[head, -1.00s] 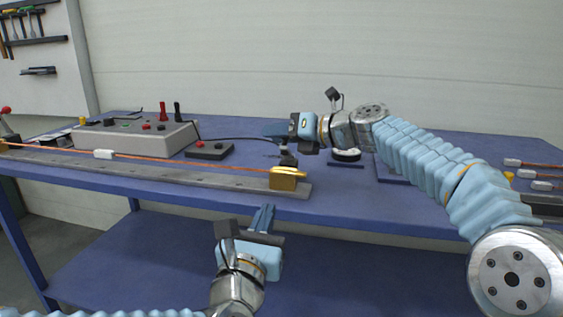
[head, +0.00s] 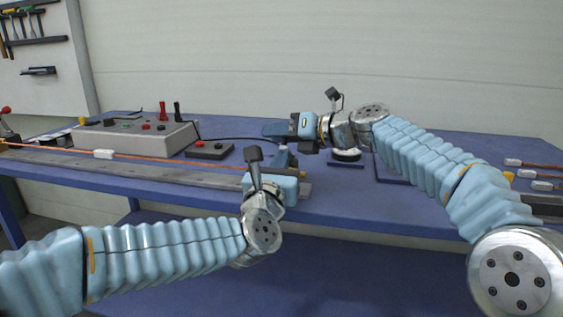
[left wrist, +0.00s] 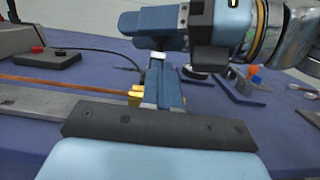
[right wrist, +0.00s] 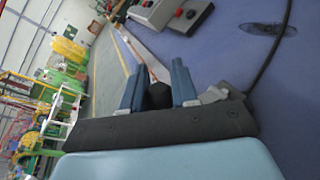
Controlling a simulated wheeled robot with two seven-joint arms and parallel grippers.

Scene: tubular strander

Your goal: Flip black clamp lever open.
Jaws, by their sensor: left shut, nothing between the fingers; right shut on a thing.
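The black clamp lever (right wrist: 160,95) shows in the right wrist view as a dark block between the two blue fingers of my right gripper (right wrist: 158,88), which is shut on it. In the head view my right gripper (head: 276,130) is above the rail end, and the lever is hidden. My left gripper (head: 283,157) is shut and empty, just below the right one and in front of the clamp. In the left wrist view its blue fingers (left wrist: 165,85) partly cover the yellow clamp block (left wrist: 135,97). Whether the left fingers touch the clamp I cannot tell.
An orange cable (head: 150,158) with a white tag (head: 104,154) runs along the grey rail (head: 150,172). A control box (head: 135,137) and a black switch box (head: 209,150) stand behind it. Loose cables with white ends (head: 540,186) lie at the right. The two grippers are very close together.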

